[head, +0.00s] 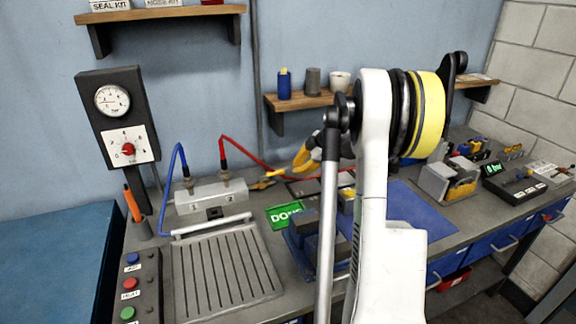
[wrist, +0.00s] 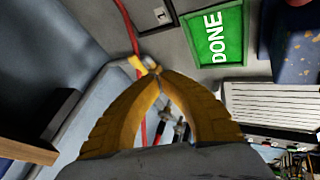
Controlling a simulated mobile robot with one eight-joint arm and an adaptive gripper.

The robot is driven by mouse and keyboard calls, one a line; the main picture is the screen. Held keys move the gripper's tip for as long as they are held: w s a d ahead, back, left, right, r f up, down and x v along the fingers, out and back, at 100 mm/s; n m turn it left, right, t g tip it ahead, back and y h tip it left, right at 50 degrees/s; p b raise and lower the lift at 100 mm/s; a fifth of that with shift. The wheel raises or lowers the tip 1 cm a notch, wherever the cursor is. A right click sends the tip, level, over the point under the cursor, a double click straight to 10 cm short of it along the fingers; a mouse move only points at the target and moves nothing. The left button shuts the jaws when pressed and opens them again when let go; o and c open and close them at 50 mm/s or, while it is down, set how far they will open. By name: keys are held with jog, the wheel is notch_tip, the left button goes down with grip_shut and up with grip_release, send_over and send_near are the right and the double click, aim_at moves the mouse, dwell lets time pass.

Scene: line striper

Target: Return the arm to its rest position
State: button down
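My arm (head: 372,190) rises white, with a yellow band, in the middle of the head view. It hides part of the bench behind it. My gripper (head: 300,160) shows as a small yellow shape left of the arm, above the back of the bench. In the wrist view my gripper (wrist: 164,74) has its two yellow fingers brought together at the tips, with a gap lower down between them. A small yellow fitting (wrist: 148,64) by a red hose (wrist: 127,25) appears just beyond the fingertips. I cannot tell whether they touch.
A green DONE sign (head: 285,213) lies on the bench; it also shows in the wrist view (wrist: 215,38). A grey manifold block (head: 211,195) with blue and red hoses stands left. A gauge panel (head: 118,115), ribbed tray (head: 225,272) and wall shelf (head: 310,100) surround the work area.

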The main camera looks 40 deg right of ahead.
jog(key=s+a+r+m+g+b, duration=0.15)
jog(key=a+r, duration=0.25)
jog(key=a, duration=0.8)
jog(key=s+a+r+m+t, duration=0.1)
jog(key=s+a+r+m, duration=0.2)
jog(key=a, duration=0.9)
jog(key=s+a+f+m, duration=0.1)
jog(key=s+a+m, duration=0.2)
jog(key=s+a, duration=0.5)
jog(key=s+a+f+m+h+b, duration=0.1)
jog(key=s+a+f+m, duration=0.1)
jog(key=s+a, duration=0.7)
jog(key=shift+a+m, duration=0.85)
jog(key=shift+a, duration=0.35)
jog(key=shift+s, duration=0.1)
